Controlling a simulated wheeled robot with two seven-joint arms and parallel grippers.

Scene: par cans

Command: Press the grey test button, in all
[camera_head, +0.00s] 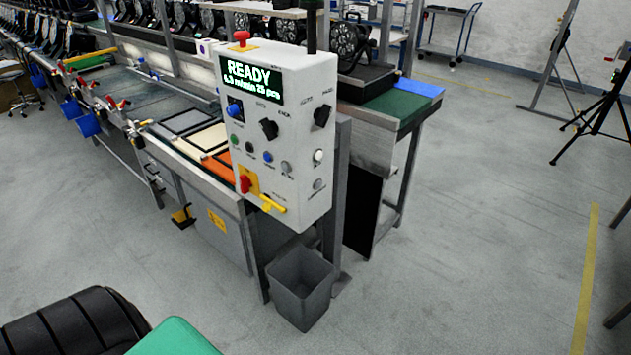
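A white control box (285,120) stands on a post at the bench end, in the middle of the head view. On the front face, a row runs down to the right: a green button (234,139), a black one (249,147), a blue one (267,157) and a grey one (286,167). Another greyish round control (319,184) sits on the right face below a white one (318,156). The small labels are too blurred to read, so I cannot tell which grey one is test. Neither gripper shows.
Black rotary knobs (269,129), a red knob (245,184) on a yellow plate and a yellow handle (271,204) share the box. A grey bin (301,289) stands below. A black ribbed shape (75,325) fills the lower left.

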